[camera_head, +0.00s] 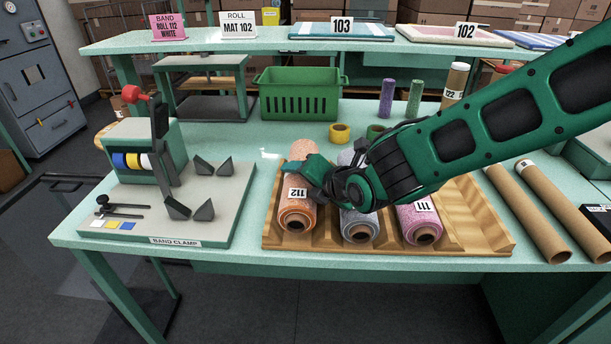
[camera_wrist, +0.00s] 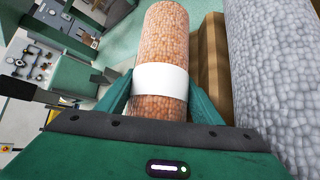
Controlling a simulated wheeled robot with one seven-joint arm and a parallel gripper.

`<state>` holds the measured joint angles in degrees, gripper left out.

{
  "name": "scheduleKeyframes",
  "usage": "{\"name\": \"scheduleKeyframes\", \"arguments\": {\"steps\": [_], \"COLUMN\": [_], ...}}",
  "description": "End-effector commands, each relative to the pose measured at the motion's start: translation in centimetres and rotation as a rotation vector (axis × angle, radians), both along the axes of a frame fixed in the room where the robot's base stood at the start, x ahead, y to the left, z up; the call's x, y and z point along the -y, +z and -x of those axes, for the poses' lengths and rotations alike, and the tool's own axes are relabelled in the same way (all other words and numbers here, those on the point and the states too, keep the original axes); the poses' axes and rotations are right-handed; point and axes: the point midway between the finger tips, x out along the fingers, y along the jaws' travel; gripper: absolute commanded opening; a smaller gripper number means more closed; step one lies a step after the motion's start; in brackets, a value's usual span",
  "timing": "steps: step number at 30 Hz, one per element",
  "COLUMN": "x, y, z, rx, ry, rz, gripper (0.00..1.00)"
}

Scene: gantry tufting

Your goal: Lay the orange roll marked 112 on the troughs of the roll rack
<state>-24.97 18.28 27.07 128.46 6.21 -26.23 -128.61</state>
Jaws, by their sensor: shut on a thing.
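The orange roll marked 112 (camera_head: 296,212) lies lengthwise in the leftmost trough of the wooden roll rack (camera_head: 477,222), its near end facing me. My gripper (camera_head: 316,172) is around it from above. In the wrist view, the two green fingers (camera_wrist: 160,100) close on both sides of the orange roll (camera_wrist: 165,45) at its white band. The contact under the orange roll is hidden.
The band clamp board (camera_head: 215,222) stands just left of the rack. Cardboard tubes (camera_head: 530,215) lie to the right. Behind are a green basket (camera_head: 298,95), a yellow band roll (camera_head: 340,133) and upright purple and green rolls (camera_head: 387,98).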

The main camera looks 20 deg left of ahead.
Motion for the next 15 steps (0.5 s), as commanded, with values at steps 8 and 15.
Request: {"name": "scheduleKeyframes", "arguments": {"steps": [8,15], "x": [0.06,0.18], "y": [0.04,-0.08], "z": [-0.07,-0.11], "rx": [0.001,-0.001], "ry": [-0.002,-0.003], "rz": [-0.001,0.002], "gripper": [0.74,0.82]}}
